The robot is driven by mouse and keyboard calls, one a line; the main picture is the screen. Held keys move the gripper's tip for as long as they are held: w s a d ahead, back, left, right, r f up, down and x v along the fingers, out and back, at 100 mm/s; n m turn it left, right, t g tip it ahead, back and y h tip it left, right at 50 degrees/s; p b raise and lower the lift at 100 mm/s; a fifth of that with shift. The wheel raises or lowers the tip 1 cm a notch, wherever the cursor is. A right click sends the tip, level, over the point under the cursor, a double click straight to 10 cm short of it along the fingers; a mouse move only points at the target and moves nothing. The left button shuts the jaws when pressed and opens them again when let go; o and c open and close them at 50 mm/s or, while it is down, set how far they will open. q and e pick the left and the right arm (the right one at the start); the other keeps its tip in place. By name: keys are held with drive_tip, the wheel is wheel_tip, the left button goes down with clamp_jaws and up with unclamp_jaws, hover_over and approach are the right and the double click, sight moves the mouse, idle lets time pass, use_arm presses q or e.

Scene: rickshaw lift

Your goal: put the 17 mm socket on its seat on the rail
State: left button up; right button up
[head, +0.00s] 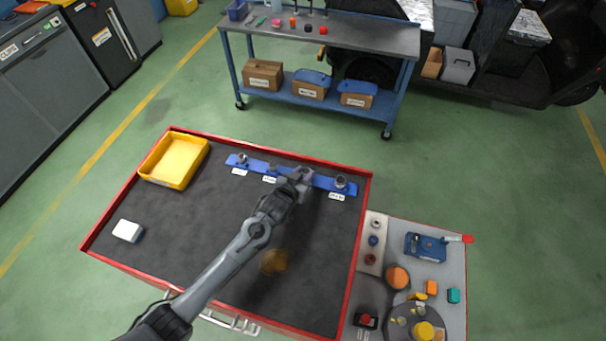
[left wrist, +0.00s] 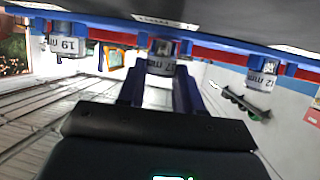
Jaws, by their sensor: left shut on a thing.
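The blue rail (head: 257,165) lies across the far part of the red-rimmed tray top. My left gripper (head: 303,178) is over the rail, right of its middle. In the left wrist view its two fingers (left wrist: 160,92) are shut on a grey socket (left wrist: 162,66), whose lettering is partly hidden; I take it as the 17 mm socket. It is close against the rail (left wrist: 110,20); I cannot tell whether it is fully down. A socket marked 19 (left wrist: 68,46) is to one side and another socket (left wrist: 262,76) to the other. My right gripper is not in view.
The red-rimmed tray top (head: 200,235) holds a yellow bin (head: 174,160), a white block (head: 128,230) and a brown round patch (head: 273,262). White labels lie before the rail. A grey side table (head: 450,290) with several small parts stands at right. A blue workbench (head: 350,38) stands behind.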

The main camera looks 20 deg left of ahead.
use_arm(q)
drive_tip(key=shift+a+f, duration=0.1)
drive_tip(key=shift+f, duration=0.2)
drive_tip(key=o, duration=1.6)
drive_tip(key=shift+s+f, duration=0.15)
drive_tip(key=shift+f, duration=0.05)
drive_tip(key=shift+o, duration=0.2)
drive_tip(key=shift+r, duration=0.1)
drive_tip(key=shift+r+p, duration=0.5)
drive_tip(key=shift+p, duration=0.05)
drive_tip(key=shift+r+p, duration=0.6)
drive_tip(key=shift+r, duration=0.1)
drive_tip(key=shift+w+r+p, duration=0.2)
drive_tip(key=shift+r+p, duration=0.7)
drive_tip(key=shift+r, duration=0.15)
drive_tip(key=shift+r+p, duration=2)
drive_tip(key=shift+r, duration=0.05)
drive_tip(key=shift+s, duration=0.1)
